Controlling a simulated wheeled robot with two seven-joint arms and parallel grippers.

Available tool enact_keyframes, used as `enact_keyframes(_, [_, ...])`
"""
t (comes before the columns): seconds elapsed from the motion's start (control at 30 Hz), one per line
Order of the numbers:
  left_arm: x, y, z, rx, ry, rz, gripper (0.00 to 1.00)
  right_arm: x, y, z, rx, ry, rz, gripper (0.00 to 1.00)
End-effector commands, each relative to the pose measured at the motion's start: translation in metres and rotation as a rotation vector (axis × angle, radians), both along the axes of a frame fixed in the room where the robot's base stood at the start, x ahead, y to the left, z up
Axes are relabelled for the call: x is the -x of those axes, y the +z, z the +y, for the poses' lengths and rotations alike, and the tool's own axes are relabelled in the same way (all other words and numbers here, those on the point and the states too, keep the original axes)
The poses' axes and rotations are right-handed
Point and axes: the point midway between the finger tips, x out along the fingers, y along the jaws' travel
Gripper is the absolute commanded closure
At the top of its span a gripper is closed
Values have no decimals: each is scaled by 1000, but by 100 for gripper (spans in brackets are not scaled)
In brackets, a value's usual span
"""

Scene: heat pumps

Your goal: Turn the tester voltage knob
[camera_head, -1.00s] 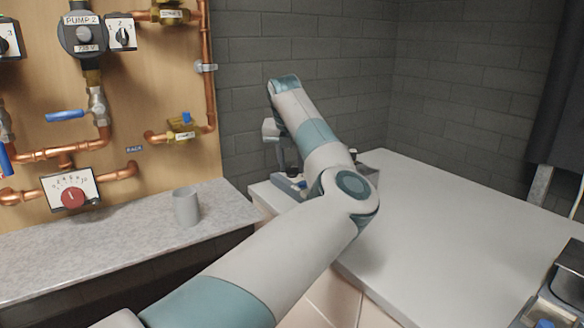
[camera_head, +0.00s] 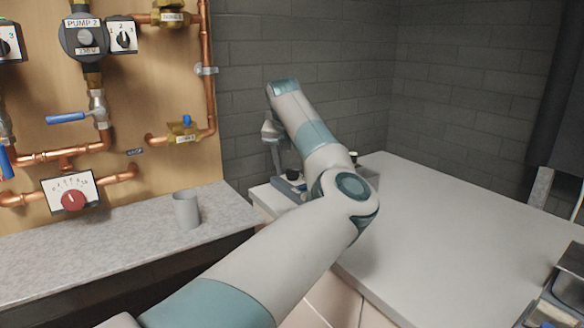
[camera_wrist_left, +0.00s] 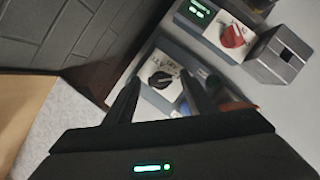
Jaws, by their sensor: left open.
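In the left wrist view, a black knob (camera_wrist_left: 160,80) sits on a white dial plate with small markings, on a grey unit on the bench. My left gripper (camera_wrist_left: 157,84) is open, with one finger on each side of the knob in the picture. I cannot tell whether the fingers touch it. A red knob (camera_wrist_left: 233,37) sits on a white plate beside a green-lit display, farther up right. In the head view, my left wrist (camera_head: 271,132) points down at the bench's far left corner, and my arm partly hides the unit there. My right gripper is out of view.
A grey metal block (camera_wrist_left: 279,56) stands right of the red knob. In the head view, a grey cup (camera_head: 187,208) stands on the stone-like ledge (camera_head: 100,245) below the pipe board. The white bench top (camera_head: 440,225) is mostly clear, with a device (camera_head: 570,288) at the lower right.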

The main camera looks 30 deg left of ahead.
Motion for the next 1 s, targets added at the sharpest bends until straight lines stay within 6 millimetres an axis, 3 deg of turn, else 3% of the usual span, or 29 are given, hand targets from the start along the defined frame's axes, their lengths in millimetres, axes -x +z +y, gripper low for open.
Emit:
enact_keyframes(0.27, [8, 24, -3, 0, 1, -4, 50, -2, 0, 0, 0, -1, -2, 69])
enact_keyframes(0.8, [45, 120, -18, -1, -1, -4, 50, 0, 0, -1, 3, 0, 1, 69])
enact_keyframes(1.0, [56, 148, -22, -1, -1, -3, 50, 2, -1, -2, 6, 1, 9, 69])
